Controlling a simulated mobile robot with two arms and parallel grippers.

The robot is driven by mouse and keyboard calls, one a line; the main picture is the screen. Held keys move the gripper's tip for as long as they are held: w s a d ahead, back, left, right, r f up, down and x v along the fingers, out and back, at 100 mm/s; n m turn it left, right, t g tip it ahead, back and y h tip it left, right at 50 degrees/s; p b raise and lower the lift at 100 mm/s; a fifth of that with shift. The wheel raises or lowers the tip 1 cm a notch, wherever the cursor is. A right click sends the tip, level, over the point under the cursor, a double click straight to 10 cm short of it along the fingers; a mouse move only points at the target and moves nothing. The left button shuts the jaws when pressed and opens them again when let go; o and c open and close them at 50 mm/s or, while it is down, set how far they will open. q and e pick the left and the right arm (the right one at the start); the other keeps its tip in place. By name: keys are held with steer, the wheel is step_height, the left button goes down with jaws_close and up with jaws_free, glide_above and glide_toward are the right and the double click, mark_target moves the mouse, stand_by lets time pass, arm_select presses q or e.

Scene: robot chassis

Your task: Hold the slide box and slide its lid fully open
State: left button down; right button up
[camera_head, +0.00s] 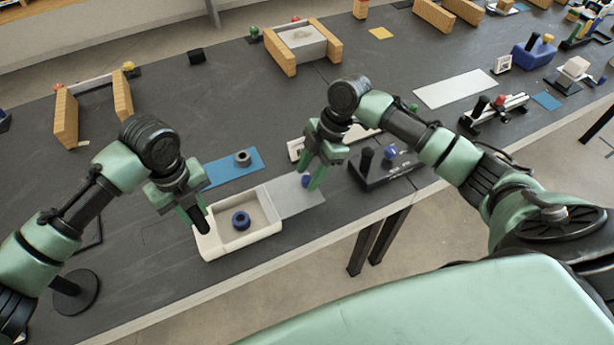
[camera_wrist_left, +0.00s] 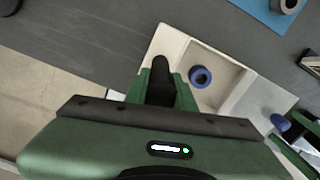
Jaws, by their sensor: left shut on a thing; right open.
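The white slide box (camera_head: 212,247) sits near the table's front edge. Its grey lid (camera_head: 292,197) extends out to the right, and the lid's left edge lies at the box's right end. The inside shows, with a blue ring (camera_head: 240,220) in it; the ring also shows in the left wrist view (camera_wrist_left: 200,77). My left gripper (camera_head: 198,217) is shut on the black handle (camera_wrist_left: 160,80) at the box's left end. My right gripper (camera_head: 313,172) is open at the lid's blue knob (camera_head: 306,181); its fingers partly hide the knob, and contact is unclear.
A blue mat (camera_head: 220,174) with a dark ring (camera_head: 243,158) lies behind the box. A black base with posts (camera_head: 375,178) stands right of the lid. A round black stand (camera_head: 75,292) is at the front left. The dark table between box and far objects is mostly clear.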

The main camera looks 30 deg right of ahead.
arm_select(q)
steer(key=shift+s+f, duration=0.2)
steer(key=shift+f, duration=0.1)
arm_select(e)
steer(key=v, duration=1)
steer(key=shift+d, duration=0.1)
arm_select(q)
steer(key=c, duration=1.1)
jaws_free()
steer(key=shift+a, duration=0.1)
steer(key=shift+w, duration=0.15)
steer(key=shift+w+r, duration=0.1)
steer(key=shift+r, duration=0.05)
arm_select(e)
steer(key=shift+f, duration=0.1)
